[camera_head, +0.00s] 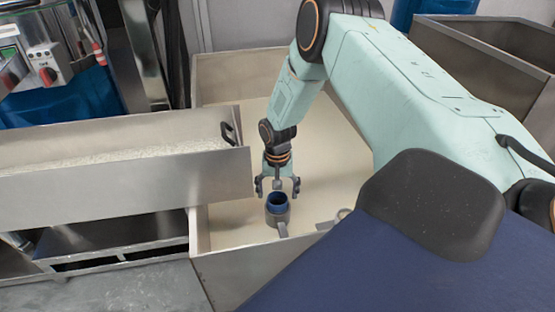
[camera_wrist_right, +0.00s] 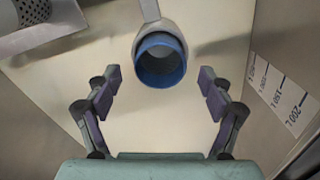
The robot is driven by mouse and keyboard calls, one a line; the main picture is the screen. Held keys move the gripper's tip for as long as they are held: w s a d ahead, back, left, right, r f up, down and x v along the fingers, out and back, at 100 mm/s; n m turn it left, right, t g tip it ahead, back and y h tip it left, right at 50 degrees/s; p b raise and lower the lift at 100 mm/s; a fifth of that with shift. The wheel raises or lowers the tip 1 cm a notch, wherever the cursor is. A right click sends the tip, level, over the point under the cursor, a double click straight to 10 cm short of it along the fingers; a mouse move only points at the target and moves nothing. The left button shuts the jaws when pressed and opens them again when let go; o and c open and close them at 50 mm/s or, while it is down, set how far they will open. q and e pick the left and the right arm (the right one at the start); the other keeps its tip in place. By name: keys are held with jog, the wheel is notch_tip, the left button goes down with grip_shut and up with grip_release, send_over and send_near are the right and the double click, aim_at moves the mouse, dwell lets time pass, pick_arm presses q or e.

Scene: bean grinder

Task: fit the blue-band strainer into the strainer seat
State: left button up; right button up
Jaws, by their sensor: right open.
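The blue-band strainer (camera_head: 277,215), a grey cup with a dark blue inner rim and a handle, is in the pale tank, its handle toward me. In the right wrist view its blue ring (camera_wrist_right: 160,80) lies ahead, between the lines of the two fingers. My right gripper (camera_head: 278,188) is open and empty, just above and behind the strainer. A grey metal bracket (camera_wrist_right: 48,32) with a dark perforated piece shows at the top left of the wrist view; I cannot tell whether it is the strainer seat. My left gripper is not in view.
The tank's front wall (camera_head: 240,278) is close to the strainer. A metal trough (camera_head: 120,180) of pale grains stands to the left, its end overhanging the tank. A dark blue panel (camera_head: 370,255) fills the lower right. Tank floor behind the gripper is bare.

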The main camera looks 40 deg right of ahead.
aim_at(278, 199)
notch_tip(278, 199, up, 8)
jog(key=shift+r, duration=0.2)
dwell(0.7)
notch_tip(278, 199, down, 12)
jog(key=shift+r, duration=0.25)
dwell(0.5)
